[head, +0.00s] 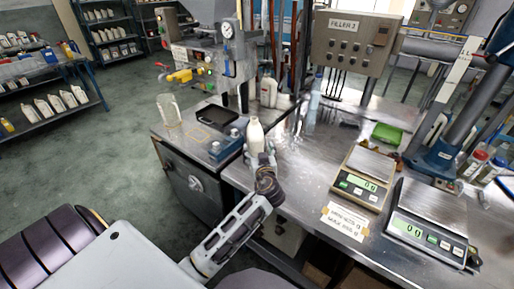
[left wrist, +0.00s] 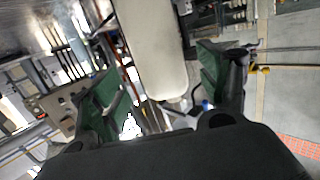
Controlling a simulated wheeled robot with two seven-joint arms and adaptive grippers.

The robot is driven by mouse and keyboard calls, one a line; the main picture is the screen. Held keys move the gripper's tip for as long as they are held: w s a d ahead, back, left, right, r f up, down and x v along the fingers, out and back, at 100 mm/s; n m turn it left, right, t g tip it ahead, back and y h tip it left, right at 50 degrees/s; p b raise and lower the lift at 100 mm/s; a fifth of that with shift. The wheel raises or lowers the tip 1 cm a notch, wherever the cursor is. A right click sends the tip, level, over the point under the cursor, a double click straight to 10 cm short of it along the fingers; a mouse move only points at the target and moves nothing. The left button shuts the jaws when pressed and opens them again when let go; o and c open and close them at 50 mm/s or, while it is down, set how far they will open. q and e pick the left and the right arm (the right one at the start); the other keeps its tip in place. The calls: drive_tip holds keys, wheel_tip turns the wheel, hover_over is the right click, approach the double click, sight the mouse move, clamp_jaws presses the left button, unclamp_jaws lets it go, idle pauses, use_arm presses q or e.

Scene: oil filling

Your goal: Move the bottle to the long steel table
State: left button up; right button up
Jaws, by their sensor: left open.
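A white bottle (head: 256,136) stands upright near where the small steel cabinet top meets the long steel table (head: 305,172). Its base is hidden behind my left gripper (head: 261,160), so I cannot tell which surface is under it. In the left wrist view the pale bottle (left wrist: 152,45) lies between the two green-padded fingers of my left gripper (left wrist: 162,85). The fingers are spread, with a gap on each side of the bottle. My right gripper is not in view.
Two scales (head: 362,178) (head: 430,222) and a paper label (head: 343,222) occupy the right of the long table. A second white bottle (head: 268,91) stands behind. A clear jar (head: 169,109) and dark tray (head: 217,116) are on the left cabinet. The table's middle is clear.

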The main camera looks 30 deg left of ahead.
use_arm(q)
drive_tip(key=shift+v, duration=1.95)
drive_tip(key=shift+a, duration=0.1)
